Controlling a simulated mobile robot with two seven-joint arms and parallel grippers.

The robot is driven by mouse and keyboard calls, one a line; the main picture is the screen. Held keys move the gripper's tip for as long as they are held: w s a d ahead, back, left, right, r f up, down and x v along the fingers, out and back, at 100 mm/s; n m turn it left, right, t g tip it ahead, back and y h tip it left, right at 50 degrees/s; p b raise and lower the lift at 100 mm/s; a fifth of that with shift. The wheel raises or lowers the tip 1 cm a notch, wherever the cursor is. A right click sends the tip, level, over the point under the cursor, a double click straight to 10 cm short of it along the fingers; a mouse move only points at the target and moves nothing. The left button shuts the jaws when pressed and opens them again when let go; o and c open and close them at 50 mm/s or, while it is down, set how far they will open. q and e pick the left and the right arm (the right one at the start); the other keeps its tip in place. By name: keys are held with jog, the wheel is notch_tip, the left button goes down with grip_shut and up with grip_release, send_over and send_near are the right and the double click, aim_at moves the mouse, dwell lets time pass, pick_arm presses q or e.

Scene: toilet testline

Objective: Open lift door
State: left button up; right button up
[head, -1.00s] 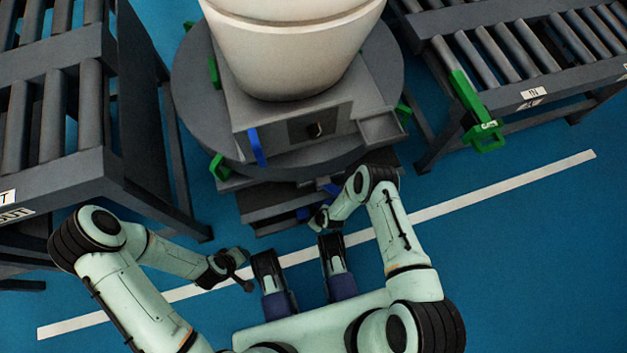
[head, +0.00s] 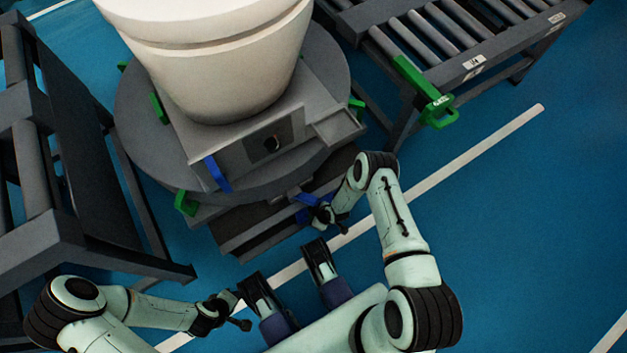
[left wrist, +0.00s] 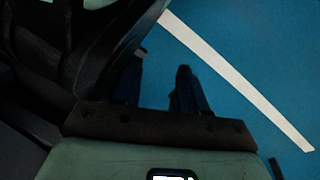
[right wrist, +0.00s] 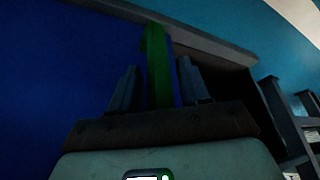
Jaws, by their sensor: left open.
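A grey lift unit (head: 245,238) stands low under the round turntable in the head view. I cannot make out a separate door on it. A blue handle (head: 303,198) is at its right front. My right gripper (head: 318,212) is at this handle. In the right wrist view, a green and blue upright bar (right wrist: 158,65) stands between the two open fingers (right wrist: 157,85). Whether they touch it I cannot tell. My left gripper (head: 238,310) is open and empty over the floor at lower left; its fingers (left wrist: 160,88) also show in the left wrist view.
A large white toilet bowl (head: 215,70) stands on the grey turntable (head: 140,140). Roller conveyors stand at the left (head: 45,220) and upper right (head: 440,40), the latter with a green handle (head: 438,108). Blue floor is free at the right.

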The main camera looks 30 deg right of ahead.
pick_arm(q)
notch_tip(320, 180, up, 7)
jog(key=w+d+p, duration=0.1)
jog(key=d+p, duration=0.1)
jog(key=p, duration=0.3)
jog(key=shift+w+d+r+t+h, duration=0.2)
jog(key=shift+w+d+t+h, duration=0.1)
jog(key=shift+d+t, duration=0.1)
pick_arm(e)
jog(key=v, duration=1.3)
jog(key=shift+r, duration=0.25)
pick_arm(q)
jog(key=shift+m, duration=0.3)
